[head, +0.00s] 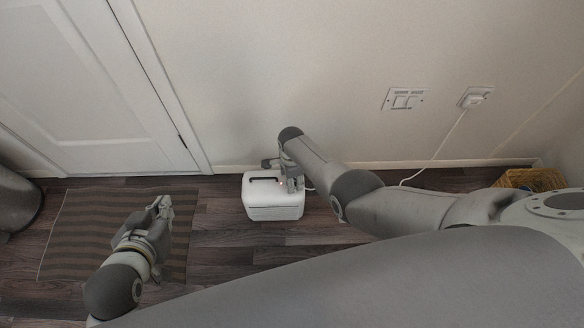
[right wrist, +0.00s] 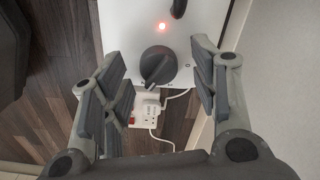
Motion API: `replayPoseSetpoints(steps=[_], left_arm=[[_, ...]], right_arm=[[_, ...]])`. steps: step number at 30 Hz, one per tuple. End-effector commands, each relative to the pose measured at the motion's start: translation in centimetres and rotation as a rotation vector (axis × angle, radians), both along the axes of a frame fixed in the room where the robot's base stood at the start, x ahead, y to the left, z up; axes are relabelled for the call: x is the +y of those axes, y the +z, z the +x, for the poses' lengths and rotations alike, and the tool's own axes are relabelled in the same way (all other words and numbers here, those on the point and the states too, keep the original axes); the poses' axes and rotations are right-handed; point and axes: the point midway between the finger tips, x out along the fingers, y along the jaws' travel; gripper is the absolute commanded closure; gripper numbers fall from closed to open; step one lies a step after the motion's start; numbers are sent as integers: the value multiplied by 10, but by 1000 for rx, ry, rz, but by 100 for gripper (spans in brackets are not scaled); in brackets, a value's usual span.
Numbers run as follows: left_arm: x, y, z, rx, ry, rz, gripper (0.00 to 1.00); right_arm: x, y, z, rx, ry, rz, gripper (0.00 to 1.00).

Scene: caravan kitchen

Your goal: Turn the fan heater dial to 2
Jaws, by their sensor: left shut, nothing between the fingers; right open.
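The white fan heater (head: 274,204) stands on the floor near the wall in the head view. Its top panel fills the upper middle of the right wrist view (right wrist: 125,30). The dark round dial (right wrist: 158,65) has a raised pointer ridge slanting to lower left; the marks are too small to read. A red-orange light (right wrist: 162,27) glows above it. My right gripper (right wrist: 160,88) is open, its fingers either side of the dial and apart from it. In the head view it is over the heater's right part. My left gripper (head: 163,204) is shut and empty, over the striped mat.
A striped mat (head: 75,235) lies by the white door (head: 100,75). A cable runs from the wall plug (head: 474,98) to the floor. A white power strip (right wrist: 148,112) lies beyond the heater's edge. A wicker basket (head: 532,179) stands in the right corner.

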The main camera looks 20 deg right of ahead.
Motion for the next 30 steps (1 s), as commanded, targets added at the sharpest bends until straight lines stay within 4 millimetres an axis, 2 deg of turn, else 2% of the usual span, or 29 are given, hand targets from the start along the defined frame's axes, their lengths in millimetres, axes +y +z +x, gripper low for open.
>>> replayPoseSetpoints(steps=[10, 24, 30], left_arm=[[0, 0, 1, -2, 2, 0, 100], [0, 0, 1, -3, 2, 0, 100], [0, 0, 1, -3, 2, 0, 100]], right_arm=[[0, 27, -1, -2, -1, 1, 45], [0, 92, 0, -3, -1, 0, 45], [0, 111, -1, -1, -1, 0, 45]])
